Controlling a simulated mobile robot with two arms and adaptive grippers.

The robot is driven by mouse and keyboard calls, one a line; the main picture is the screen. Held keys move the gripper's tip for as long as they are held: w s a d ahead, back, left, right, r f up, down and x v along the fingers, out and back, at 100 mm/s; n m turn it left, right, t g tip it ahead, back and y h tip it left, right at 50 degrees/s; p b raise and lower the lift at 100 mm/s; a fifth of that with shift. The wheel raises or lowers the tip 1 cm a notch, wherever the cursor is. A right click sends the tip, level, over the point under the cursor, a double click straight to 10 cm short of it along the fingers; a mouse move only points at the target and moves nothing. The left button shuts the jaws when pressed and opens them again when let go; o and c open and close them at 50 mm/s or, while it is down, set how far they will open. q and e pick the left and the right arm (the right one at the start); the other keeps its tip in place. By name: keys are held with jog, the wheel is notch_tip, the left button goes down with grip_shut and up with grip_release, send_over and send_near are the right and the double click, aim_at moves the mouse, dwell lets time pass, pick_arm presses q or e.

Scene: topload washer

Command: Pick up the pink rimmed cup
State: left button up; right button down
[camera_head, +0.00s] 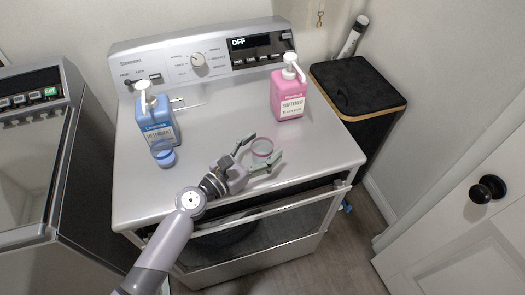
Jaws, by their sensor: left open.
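The pink rimmed cup (262,147) stands on the white top of the washer, right of centre near the front. It looks clear with a pink rim. My left gripper (259,152) is open, with one finger on the far left side of the cup and the other on its near right side. The cup appears to lie between the fingertips; whether they touch it I cannot tell. My right gripper is not in view.
A blue detergent bottle (158,121) with a blue cup (163,155) in front stands left on the washer top (215,125). A pink softener bottle (289,97) stands behind the pink rimmed cup. A black hamper (357,84) is at the right.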

pick_arm(q)
jog(key=shift+w+d, duration=0.2)
jog(key=shift+s+a, duration=0.1)
jog(key=shift+c, duration=0.5)
jog(key=c, duration=0.9)
jog(key=shift+o, duration=0.2)
jog(key=shift+r, duration=0.15)
